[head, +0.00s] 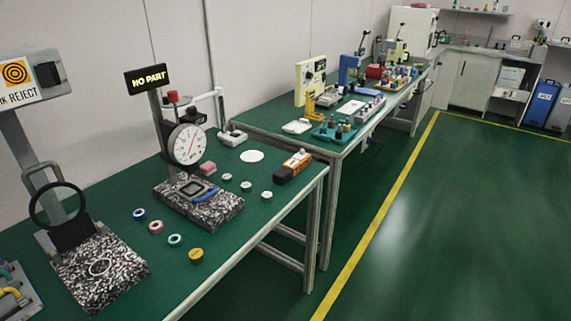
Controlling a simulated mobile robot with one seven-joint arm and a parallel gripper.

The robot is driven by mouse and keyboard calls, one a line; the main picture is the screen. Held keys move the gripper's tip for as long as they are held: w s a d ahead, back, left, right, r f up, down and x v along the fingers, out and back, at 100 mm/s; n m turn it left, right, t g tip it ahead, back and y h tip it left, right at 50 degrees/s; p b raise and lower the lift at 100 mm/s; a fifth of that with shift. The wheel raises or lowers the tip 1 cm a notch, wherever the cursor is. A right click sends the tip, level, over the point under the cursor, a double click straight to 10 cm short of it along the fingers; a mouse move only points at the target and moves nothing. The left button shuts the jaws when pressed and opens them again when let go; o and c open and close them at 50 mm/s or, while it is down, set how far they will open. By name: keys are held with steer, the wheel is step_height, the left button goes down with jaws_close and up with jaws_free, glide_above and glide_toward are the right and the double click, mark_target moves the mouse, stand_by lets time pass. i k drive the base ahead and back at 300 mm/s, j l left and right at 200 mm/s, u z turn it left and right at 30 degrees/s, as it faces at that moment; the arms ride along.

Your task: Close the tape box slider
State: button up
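I cannot surely pick out the tape box or its slider. A small orange, white and black box-like object (293,166) lies at the right end of the near bench, and I cannot tell whether it is the tape box. No slider can be made out on it at this size. My gripper is not in view.
The near green bench (222,263) holds a dial gauge (187,145) on a speckled base, a magnifier ring (57,204) and several small rings. A second bench (341,146) behind is crowded. Green floor (440,230) at right, past a yellow line (375,225), is clear.

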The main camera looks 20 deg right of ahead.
mark_target(300, 156)
steer(key=z, duration=0.75)
steer(key=i+l+u, duration=0.5)
steer(key=i, duration=0.55)
